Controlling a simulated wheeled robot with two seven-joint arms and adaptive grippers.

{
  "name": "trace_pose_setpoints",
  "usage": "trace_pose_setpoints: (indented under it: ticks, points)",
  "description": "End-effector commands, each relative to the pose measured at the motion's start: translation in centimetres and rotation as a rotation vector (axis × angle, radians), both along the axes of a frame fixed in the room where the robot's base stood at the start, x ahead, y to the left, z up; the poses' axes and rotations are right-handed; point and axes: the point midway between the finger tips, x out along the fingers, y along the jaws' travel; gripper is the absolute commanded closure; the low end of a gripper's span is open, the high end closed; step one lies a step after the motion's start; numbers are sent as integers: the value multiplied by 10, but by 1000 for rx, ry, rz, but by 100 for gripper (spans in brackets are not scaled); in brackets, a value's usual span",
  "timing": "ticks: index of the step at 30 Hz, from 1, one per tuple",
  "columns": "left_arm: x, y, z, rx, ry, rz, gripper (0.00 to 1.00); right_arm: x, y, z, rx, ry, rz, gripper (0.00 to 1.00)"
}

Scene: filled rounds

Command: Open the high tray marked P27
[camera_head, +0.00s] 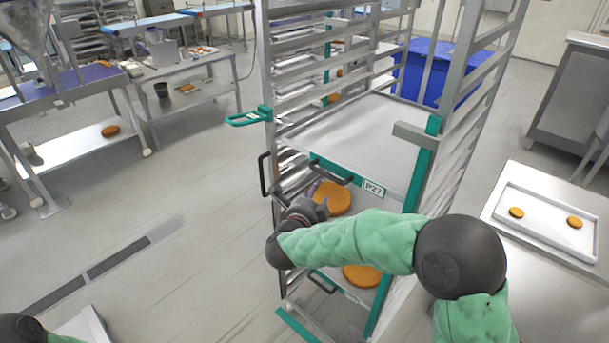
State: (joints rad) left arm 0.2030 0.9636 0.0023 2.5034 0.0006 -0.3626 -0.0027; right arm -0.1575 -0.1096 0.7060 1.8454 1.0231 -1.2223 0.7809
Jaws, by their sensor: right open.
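The high tray marked P27 (365,138) is a flat pale metal tray in the tall rack. Its front edge is teal and bears the white P27 label (373,187) and a dark bar handle (331,172). My right gripper (318,191) is open, just below and in front of that handle. I cannot tell whether it touches the handle. My padded green right forearm crosses in front of the rack and hides part of the lower trays. My left gripper is out of view; only a bit of my left arm shows at the bottom left corner.
The metal rack (460,75) has a teal latch (249,117) sticking out on its left. Orange rounds (333,199) lie below the P27 tray. A table at right holds a white tray (546,222) with two rounds. The floor (180,210) left of the rack is clear.

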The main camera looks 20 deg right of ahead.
Motion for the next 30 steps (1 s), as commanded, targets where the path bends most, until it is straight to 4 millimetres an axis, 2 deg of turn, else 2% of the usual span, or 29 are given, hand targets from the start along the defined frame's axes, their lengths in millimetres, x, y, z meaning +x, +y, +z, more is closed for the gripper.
trace_pose_setpoints:
  ticks: [3, 7, 21, 30]
  points:
    - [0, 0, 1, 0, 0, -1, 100, -2, -4, 8, 16, -29, -28, 51]
    - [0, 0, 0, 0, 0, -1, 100, 5, -13, 6, 18, -30, -31, 51]
    - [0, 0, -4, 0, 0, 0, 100, 59, -66, -8, 16, -28, -30, 51]
    - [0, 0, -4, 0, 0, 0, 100, 72, -78, -11, 16, -28, -27, 51]
